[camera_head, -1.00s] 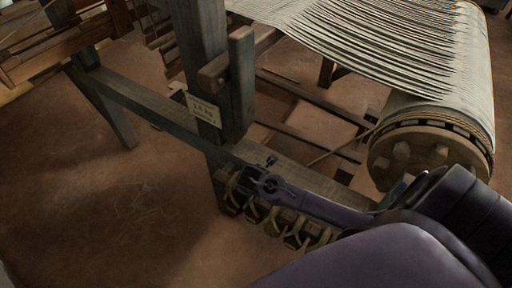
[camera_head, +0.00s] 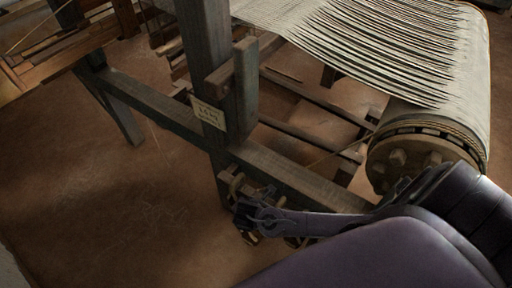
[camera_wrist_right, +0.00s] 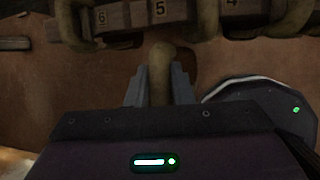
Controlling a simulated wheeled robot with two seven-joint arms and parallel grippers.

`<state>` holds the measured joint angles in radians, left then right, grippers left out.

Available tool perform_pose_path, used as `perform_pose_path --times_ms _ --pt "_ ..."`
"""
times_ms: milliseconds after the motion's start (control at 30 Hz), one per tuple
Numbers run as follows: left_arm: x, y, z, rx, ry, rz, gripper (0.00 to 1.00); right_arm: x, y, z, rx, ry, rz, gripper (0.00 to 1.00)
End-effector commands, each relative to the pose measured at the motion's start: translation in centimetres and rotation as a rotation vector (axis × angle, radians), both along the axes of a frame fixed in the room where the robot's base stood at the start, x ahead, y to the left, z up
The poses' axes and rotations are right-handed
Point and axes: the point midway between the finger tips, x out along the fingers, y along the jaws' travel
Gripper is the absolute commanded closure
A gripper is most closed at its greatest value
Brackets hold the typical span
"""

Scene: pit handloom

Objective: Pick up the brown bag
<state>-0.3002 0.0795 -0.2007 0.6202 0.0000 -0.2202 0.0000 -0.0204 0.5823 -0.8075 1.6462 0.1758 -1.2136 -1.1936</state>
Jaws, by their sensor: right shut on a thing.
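My right gripper (camera_head: 243,213) is low beside the loom's front post, just in front of the lower rail. In the right wrist view its two grey fingers (camera_wrist_right: 159,90) are shut on a narrow tan-brown thing (camera_wrist_right: 160,66), which seems to be the brown bag. Only its rounded upper part shows between the fingers; the rest is hidden by the gripper body. It appears apart from the numbered rail (camera_wrist_right: 185,12), where similar tan loops hang near the numbers 6, 5 and 4. My left gripper is not in view.
The loom's upright post (camera_head: 207,60) with a small paper label (camera_head: 208,112) stands close to my gripper. The lower beam (camera_head: 300,180) runs behind my arm. The cloth roller (camera_head: 405,155) is at the right. Bare earthen floor (camera_head: 110,215) lies open at the left.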

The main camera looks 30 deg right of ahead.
Motion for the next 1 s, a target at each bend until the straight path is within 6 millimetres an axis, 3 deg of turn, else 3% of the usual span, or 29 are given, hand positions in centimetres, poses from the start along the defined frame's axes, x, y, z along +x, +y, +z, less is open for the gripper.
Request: perform_pose_path --times_ms 700,1000 --pt "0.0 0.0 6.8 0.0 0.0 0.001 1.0 -12.2 11.6 0.8 0.005 -0.005 0.0 1.0" --pt "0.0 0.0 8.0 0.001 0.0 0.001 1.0 -15.3 14.3 0.4 0.004 -0.003 -0.002 1.0"
